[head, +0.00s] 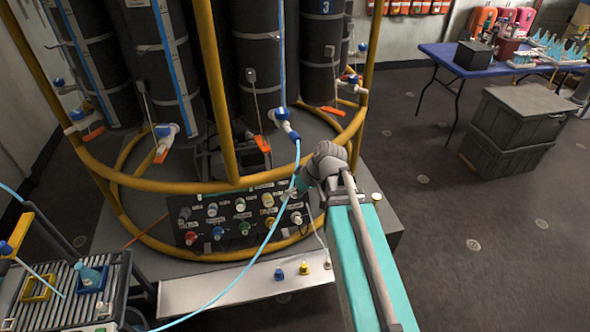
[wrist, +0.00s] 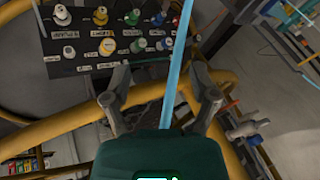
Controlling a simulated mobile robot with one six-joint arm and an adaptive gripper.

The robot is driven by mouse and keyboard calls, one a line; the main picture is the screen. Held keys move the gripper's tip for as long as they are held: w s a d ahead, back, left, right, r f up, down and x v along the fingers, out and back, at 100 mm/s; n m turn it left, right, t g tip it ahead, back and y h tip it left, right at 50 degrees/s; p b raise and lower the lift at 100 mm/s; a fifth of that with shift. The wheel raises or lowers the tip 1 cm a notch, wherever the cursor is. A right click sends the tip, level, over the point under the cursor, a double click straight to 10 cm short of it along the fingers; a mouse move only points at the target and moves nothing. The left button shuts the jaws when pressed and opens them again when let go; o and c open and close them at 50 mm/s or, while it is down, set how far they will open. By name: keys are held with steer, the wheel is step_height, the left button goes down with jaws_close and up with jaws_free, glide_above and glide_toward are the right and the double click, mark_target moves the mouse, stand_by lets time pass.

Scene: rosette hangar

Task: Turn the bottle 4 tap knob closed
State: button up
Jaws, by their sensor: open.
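Several white taps with blue knobs and orange levers stand at the feet of the dark bottles. One tap (head: 165,132) is at the left centre, another tap (head: 285,122) is behind my wrist with a light-blue hose, and a third tap (head: 353,83) is at the right. Only a bottle label 3 (head: 324,8) is readable; I cannot tell which knob is bottle 4's. My gripper (wrist: 160,92) is open and empty, with the light-blue hose (wrist: 178,60) passing between its fingers in the picture. A white tap (wrist: 246,129) shows right of the fingers, apart from them.
A yellow pipe frame (head: 228,110) surrounds the bottles; its rail also crosses behind my fingers in the wrist view. A dark panel of coloured knobs (head: 240,215) is low in front. A blue table (head: 455,55) and grey crates (head: 515,115) stand right. Floor there is clear.

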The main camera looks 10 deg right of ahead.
steer(key=s+d+f+m+g+h, duration=0.2)
steer(key=s+m+h, duration=0.2)
steer(key=s+h, duration=0.1)
steer(key=shift+s+f+h, duration=0.3)
steer(key=shift+s+h, duration=0.1)
steer(key=shift+s, duration=0.35)
steer(key=shift+c, duration=1.3)
